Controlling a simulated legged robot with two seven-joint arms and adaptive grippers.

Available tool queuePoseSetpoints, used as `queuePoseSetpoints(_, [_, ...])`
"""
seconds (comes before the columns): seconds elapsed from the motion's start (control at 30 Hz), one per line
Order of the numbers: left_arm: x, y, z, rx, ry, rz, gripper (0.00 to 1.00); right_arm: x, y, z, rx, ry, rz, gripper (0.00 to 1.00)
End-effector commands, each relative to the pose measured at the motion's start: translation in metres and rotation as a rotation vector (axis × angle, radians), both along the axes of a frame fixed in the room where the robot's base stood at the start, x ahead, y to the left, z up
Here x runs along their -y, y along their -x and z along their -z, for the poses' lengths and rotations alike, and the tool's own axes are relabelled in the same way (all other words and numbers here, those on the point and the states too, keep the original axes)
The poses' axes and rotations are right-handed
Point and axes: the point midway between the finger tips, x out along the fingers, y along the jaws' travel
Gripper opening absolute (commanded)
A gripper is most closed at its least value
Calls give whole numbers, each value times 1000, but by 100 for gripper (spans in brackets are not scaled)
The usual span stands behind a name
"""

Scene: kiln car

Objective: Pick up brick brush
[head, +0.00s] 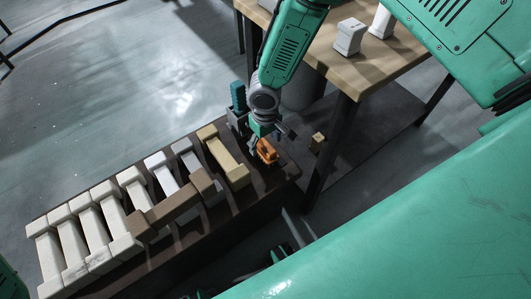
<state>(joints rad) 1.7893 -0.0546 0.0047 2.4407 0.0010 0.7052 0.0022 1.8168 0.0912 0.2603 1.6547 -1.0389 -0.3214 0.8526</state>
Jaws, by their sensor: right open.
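A small orange object (267,152) with dark parts lies near the right end of the dark kiln car (287,172); it may be the brick brush, but it is too small to be sure. My right gripper (269,141) reaches down from the top, open, with its fingers just above and around the near side of the orange object. Whether they touch it I cannot tell. The gripper hides part of the car's end. My left gripper is not in view.
Several white and tan bricks (75,246) stand in a row on the car, with a brown bar (170,208) across some. A teal upright piece (238,97) stands beside the gripper. A wooden table (345,72) with white pieces is at upper right; a small tan block (318,140) is below it.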

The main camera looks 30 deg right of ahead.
Motion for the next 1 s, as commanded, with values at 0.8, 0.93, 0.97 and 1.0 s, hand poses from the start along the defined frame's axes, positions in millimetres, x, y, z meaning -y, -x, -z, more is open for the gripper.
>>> queuePoseSetpoints(0.8, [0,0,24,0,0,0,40,3,-4,54,1,-1,0,32])
queuePoseSetpoints(0.93, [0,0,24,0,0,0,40,3,-4,54,0,-1,0,8])
queuePoseSetpoints(0.97, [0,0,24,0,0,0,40,3,-4,54,1,-1,0,8])
queuePoseSetpoints(1.0, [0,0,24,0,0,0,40,3,-4,54,1,-1,0,8])
